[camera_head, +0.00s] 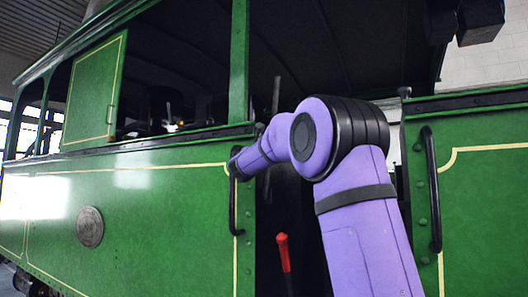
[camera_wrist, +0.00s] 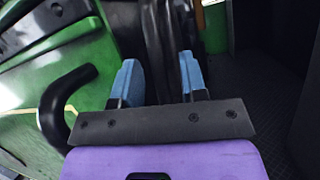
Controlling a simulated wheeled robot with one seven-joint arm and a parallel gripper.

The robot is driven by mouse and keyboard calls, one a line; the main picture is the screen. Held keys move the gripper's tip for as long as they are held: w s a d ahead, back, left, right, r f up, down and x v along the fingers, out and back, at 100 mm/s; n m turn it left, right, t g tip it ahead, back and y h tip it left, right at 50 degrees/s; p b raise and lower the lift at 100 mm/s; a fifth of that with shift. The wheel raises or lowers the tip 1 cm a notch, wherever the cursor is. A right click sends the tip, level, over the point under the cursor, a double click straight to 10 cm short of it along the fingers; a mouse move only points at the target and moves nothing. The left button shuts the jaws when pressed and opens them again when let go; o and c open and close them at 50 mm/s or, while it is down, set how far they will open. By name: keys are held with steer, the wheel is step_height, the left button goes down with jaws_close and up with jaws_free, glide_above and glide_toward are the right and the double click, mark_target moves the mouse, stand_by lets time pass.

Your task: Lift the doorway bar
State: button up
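My gripper (camera_wrist: 160,75) shows in the wrist view with two blue fingers standing apart. I see nothing clearly clamped between them. A dark upright rounded part (camera_wrist: 158,35) lies beyond the gap between the fingertips. I cannot tell whether it is the doorway bar, or whether the fingers touch it. In the head view, my purple arm crosses the doorway of the green tram (camera_head: 140,205) and its far end reaches the left door edge. The gripper is hidden there. No bar across the doorway can be made out.
A black handrail (camera_head: 236,205) stands on the left door edge; a curved black handle (camera_wrist: 62,105) is close left of my gripper. Another handrail (camera_head: 431,190) is on the right panel. A red-handled lever (camera_head: 283,252) rises in the dark doorway. Dark floor (camera_wrist: 262,90) lies at right.

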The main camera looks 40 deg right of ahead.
steer(key=v, duration=1)
steer(key=shift+s, duration=0.1)
steer(key=s+a+f+m+g+y, duration=0.2)
steer(key=s+f+m+g+y, duration=0.15)
steer(key=s+f+m, duration=0.4)
steer(key=s+a+f+m+g+y, duration=0.2)
steer(key=s+f+m+y, duration=0.3)
steer(key=s+f, duration=0.5)
steer(key=s+a+f+m+y, duration=1)
steer(key=s+a+f, duration=0.4)
steer(key=s+a, duration=0.3)
steer(key=shift+g+y, duration=0.35)
steer(key=shift+y, duration=0.3)
